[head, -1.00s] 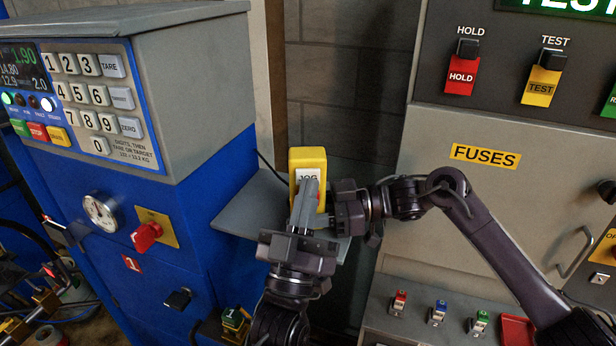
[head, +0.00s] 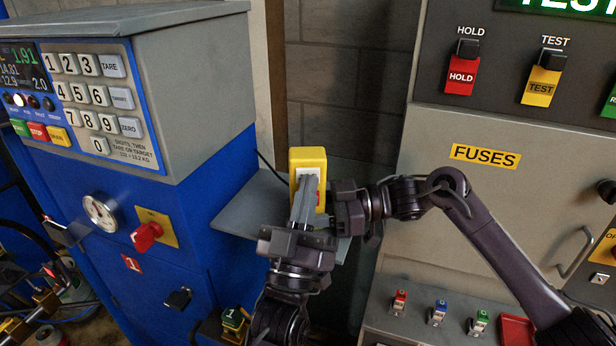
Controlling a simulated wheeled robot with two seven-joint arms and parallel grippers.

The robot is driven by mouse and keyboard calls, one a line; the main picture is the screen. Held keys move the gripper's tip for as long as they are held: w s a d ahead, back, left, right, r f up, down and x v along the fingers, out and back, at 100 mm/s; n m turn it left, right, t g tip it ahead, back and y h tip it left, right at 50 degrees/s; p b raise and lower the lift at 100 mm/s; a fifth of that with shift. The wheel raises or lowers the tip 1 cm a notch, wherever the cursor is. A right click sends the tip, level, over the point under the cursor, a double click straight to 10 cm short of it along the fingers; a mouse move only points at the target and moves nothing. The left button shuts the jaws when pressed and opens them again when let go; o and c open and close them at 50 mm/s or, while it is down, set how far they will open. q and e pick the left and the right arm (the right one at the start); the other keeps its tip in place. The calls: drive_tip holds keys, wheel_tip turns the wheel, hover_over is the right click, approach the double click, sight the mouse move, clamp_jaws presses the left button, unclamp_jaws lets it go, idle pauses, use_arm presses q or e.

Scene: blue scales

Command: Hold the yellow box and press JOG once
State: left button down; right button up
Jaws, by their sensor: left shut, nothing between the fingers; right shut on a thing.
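The yellow box (head: 318,157) stands upright above a grey shelf in the head view, with a white label and a bit of red on its front. My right gripper (head: 328,213) reaches in from the right and is shut on the box's lower part. My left gripper (head: 311,182) is shut and empty, in front of the box. Its fingertips overlap the white label, where the JOG button is, and hide the lettering. I cannot tell whether they touch the button or press it in.
A blue scale cabinet (head: 190,235) with keypad and display (head: 21,66) stands at left. The grey shelf (head: 245,208) juts from its side. A grey test panel (head: 430,200) with HOLD and TEST switches is at right, behind my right arm.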

use_arm(q)
drive_tip(key=shift+s, duration=0.85)
drive_tip(key=s, duration=0.5)
idle(0.7)
use_arm(e)
drive_tip(key=o, duration=0.8)
drive_tip(key=shift+o, duration=0.2)
drive_tip(key=shift+d, duration=0.1)
